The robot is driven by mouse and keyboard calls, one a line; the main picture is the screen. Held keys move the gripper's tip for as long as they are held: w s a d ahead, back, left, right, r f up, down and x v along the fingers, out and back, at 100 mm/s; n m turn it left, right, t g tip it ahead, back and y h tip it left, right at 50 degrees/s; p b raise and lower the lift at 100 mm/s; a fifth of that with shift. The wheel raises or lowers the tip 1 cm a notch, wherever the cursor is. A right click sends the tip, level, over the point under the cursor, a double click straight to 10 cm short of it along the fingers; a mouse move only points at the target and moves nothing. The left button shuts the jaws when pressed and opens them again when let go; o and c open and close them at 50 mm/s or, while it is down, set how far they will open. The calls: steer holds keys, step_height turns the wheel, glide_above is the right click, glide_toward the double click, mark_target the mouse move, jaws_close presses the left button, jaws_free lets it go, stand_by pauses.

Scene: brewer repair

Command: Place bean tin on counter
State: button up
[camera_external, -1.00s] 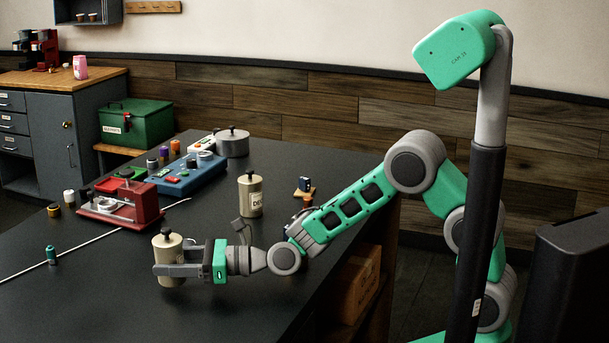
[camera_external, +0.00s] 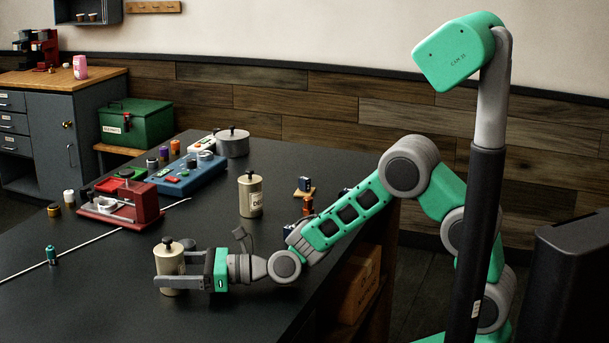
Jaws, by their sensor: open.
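A cream bean tin (camera_external: 169,263) with a dark knobbed lid stands upright at the near side of the dark counter (camera_external: 100,310). My gripper (camera_external: 172,281) is low and level, reaching in from the right, with its fingers open around the lower part of this tin. The near finger hides part of the tin's base, and I cannot tell whether either finger touches it.
A red machine (camera_external: 135,205), a blue device (camera_external: 187,174) and a grey pot (camera_external: 233,144) stand farther back. The counter in front of the tin is clear.

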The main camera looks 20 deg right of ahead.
steer(key=b+v, duration=0.1)
steer(key=v, duration=1.1)
steer(key=shift+r, duration=0.15)
